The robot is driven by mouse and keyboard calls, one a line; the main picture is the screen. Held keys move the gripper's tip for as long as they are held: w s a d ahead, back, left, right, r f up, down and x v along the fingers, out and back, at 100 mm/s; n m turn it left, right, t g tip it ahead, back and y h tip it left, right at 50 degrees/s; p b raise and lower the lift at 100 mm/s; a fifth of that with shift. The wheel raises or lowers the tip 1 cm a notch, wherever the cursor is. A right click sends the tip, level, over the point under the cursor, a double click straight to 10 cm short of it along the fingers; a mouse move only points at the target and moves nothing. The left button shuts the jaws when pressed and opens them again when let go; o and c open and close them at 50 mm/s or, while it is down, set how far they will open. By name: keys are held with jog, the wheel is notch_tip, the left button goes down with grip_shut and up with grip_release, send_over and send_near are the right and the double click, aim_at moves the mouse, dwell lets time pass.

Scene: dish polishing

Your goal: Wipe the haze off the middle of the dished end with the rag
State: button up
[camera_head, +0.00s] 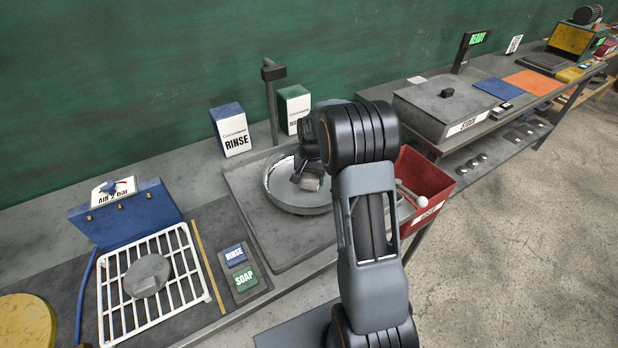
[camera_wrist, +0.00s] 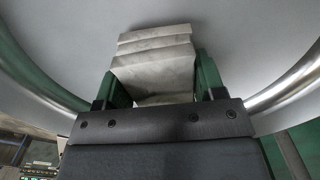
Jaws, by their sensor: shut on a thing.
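The dished end (camera_head: 281,201) is a round, shallow metal dish lying in a grey tray in the head view. Its dull, pale grey inner face (camera_wrist: 255,45) fills the upper part of the wrist view, with a shinier rim at both sides. My gripper (camera_head: 308,168) is over the dish, fingers towards it. In the wrist view my gripper (camera_wrist: 157,80) is shut on the rag (camera_wrist: 155,50), a folded grey-beige pad between the green fingers. The rag's far edge lies against or just over the dish face; I cannot tell if it touches. My arm hides part of the dish.
The grey tray (camera_head: 278,258) surrounds the dish. RINSE box (camera_head: 231,130) and a green-sided box (camera_head: 294,107) stand behind. A red bin (camera_head: 424,177) is at right. A white rack (camera_head: 112,300) holding a grey piece (camera_head: 147,274) and RINSE and SOAP pads (camera_head: 240,270) are left.

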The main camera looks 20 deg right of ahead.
aim_at(303, 180)
jog(key=shift+s+a+f, duration=0.15)
jog(key=shift+a, duration=0.5)
jog(key=shift+s+a+f, duration=0.1)
jog(key=shift+a, duration=0.5)
jog(key=shift+a+r, duration=0.15)
jog(key=shift+a, duration=0.15)
jog(key=d, duration=0.2)
jog(key=shift+s+d, duration=0.1)
jog(key=shift+d, duration=0.5)
jog(key=shift+a, duration=0.9)
jog(key=shift+w+a, duration=0.25)
jog(key=shift+a, duration=0.45)
jog(key=shift+r+p, duration=2.5)
jog(key=shift+r, duration=1.45)
